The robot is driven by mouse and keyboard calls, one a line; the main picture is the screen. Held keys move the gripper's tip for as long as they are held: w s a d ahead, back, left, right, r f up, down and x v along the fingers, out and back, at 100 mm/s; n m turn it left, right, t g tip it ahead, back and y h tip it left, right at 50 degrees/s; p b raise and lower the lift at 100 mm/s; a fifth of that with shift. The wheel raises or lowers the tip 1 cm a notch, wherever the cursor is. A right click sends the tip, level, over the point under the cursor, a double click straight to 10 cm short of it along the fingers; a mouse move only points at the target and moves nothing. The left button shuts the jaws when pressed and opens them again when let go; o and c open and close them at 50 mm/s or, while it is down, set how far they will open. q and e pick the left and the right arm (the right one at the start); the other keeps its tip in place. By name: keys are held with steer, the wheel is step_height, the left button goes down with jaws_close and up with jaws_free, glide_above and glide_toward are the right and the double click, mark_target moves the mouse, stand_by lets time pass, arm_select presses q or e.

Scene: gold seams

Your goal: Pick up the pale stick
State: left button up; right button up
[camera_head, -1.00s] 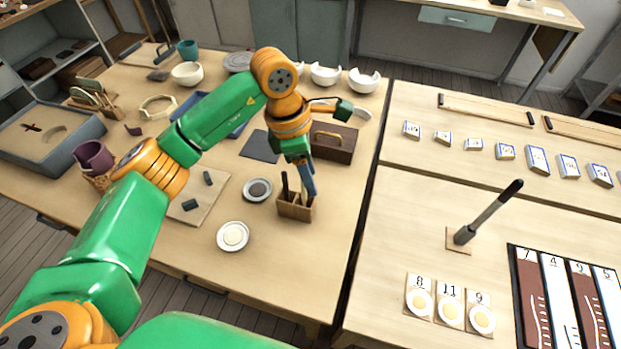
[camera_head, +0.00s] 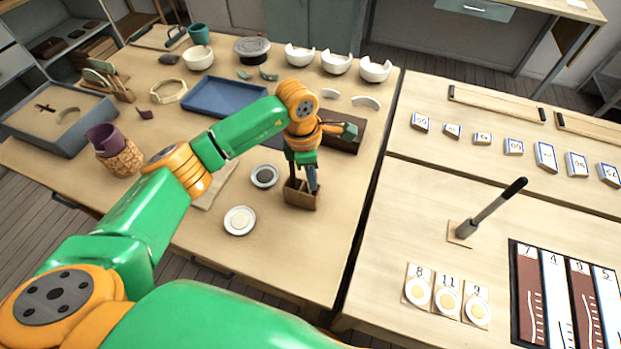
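My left gripper (camera_head: 310,180) points down at a small wooden holder (camera_head: 302,198) near the right edge of the left table. A dark upright piece shows at the holder's left compartment, and a blue-grey finger reaches down at its right side. I cannot make out a pale stick for sure; the gripper and wrist cover the holder's top. I cannot tell whether the fingers are apart or closed on something. My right gripper is not in view.
Two small dishes, one dark-filled (camera_head: 264,176) and one pale-filled (camera_head: 240,220), stand left of the holder. A brown box (camera_head: 345,137) is behind the gripper. A blue tray (camera_head: 222,97) lies behind my forearm. The table's front is clear.

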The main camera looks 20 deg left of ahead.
arm_select(q)
jaws_close()
